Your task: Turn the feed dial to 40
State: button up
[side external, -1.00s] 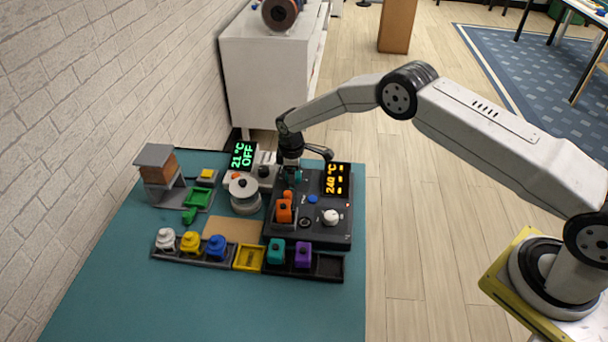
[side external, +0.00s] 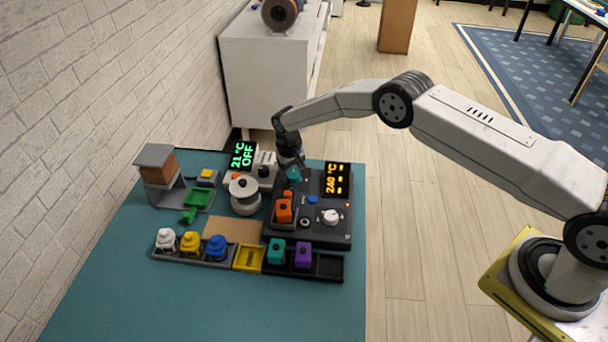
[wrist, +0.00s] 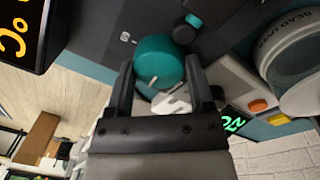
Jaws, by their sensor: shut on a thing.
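A teal round knob (side external: 293,174) with a short white mark sits near the back left of the dark control panel (side external: 318,236). My gripper (side external: 292,165) is over it from above. In the wrist view the teal knob (wrist: 157,60) lies between the two fingers of my gripper (wrist: 159,69), which is shut on it. A white dial (side external: 330,216) with a pointer stands at the panel's right front, apart from my gripper. No readable number scale shows around the teal knob.
An orange display (side external: 337,180) on the panel reads 240 °C; a green one (side external: 243,155) reads 21 °C OFF. An orange block (side external: 284,211) and a blue button (side external: 312,199) are close in front.

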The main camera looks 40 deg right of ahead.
aim_at(291, 173)
jog(key=m, duration=0.7)
jog(key=shift+d+g, duration=0.1)
jog(key=shift+g, duration=0.2)
dwell(0.3)
jog(key=o, duration=1.2)
jog(key=shift+o, duration=0.2)
jog(key=shift+w+a+r, duration=0.1)
jog(key=shift+a+r, duration=0.05)
jog(key=shift+r, duration=1.8)
jog(key=shift+w+a+r, duration=0.1)
jog(key=shift+r, duration=1.85)
jog(key=shift+r, duration=0.1)
